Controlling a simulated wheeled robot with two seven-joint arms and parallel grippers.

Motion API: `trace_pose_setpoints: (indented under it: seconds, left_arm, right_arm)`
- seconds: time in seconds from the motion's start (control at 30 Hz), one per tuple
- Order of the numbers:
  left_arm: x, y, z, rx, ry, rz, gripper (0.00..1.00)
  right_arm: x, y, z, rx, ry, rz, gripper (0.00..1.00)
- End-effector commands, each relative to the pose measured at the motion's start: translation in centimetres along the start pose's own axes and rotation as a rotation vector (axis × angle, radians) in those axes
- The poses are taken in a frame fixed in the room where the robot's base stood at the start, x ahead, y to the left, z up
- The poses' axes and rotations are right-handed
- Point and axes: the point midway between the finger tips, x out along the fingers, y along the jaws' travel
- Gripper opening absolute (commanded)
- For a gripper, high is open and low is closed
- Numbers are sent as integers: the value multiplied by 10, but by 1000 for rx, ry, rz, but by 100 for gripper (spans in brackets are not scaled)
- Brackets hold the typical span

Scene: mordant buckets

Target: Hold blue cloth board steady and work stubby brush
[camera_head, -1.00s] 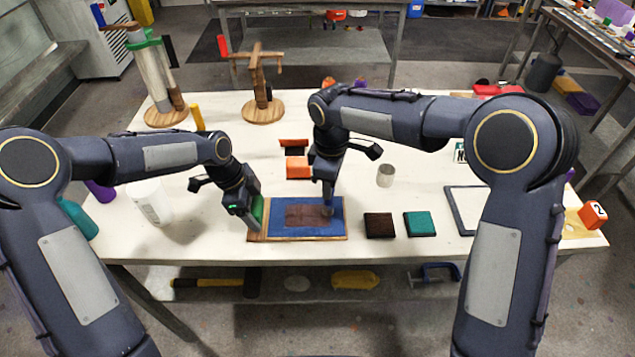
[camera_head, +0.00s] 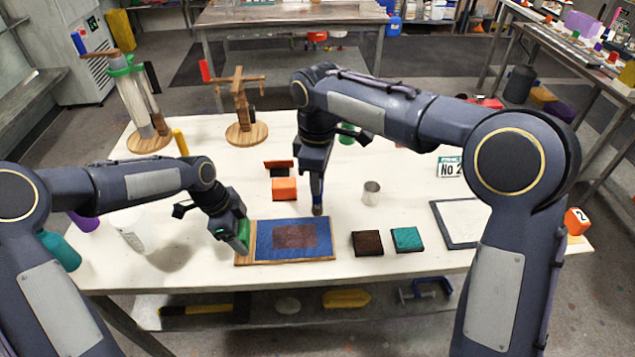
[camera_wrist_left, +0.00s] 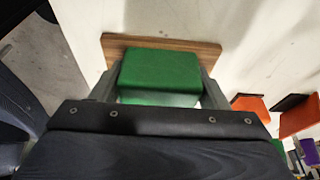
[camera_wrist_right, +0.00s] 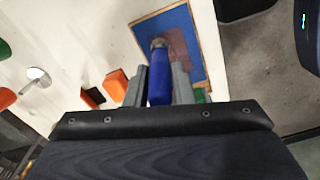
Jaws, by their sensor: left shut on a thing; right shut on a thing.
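The blue cloth board (camera_head: 263,250) lies flat on the white table, a blue panel on a wooden base with a dark reddish patch (camera_head: 296,236) in its middle. My left gripper (camera_head: 241,232) is shut on a green block (camera_wrist_left: 160,68) at the board's left end. My right gripper (camera_head: 317,178) is shut on the blue handle of the stubby brush (camera_wrist_right: 160,85). The brush points down near the board's back edge, right of centre. Its tip overlaps the board in the right wrist view; whether it touches is unclear.
A dark brown square (camera_head: 367,243) and a teal square (camera_head: 407,239) lie right of the board. An orange block (camera_head: 284,189) and a metal cup (camera_head: 371,192) stand behind it. A white tub (camera_head: 131,232) is at left. Wooden stands (camera_head: 243,115) are at the back left.

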Motion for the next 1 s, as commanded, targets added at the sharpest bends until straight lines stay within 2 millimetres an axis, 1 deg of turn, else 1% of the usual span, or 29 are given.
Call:
trace_pose_setpoints:
  seconds: [0.47,0.5,0.67,0.7,0.93,1.0]
  left_arm:
    - [0,0,0,1,0,0,46]
    - [0,0,0,1,0,0,71]
    - [0,0,0,1,0,0,92]
    - [0,0,0,1,0,0,94]
    - [0,0,0,0,0,0,94]
    - [-3,0,0,0,0,-1,94]
  right_arm:
    - [-1,0,0,0,1,0,0]
    - [-1,0,0,0,1,0,0]
    - [-1,0,0,0,1,0,0]
    - [-1,0,0,0,1,0,0]
    - [-1,0,0,0,1,0,0]
    - [-1,0,0,0,1,0,0]
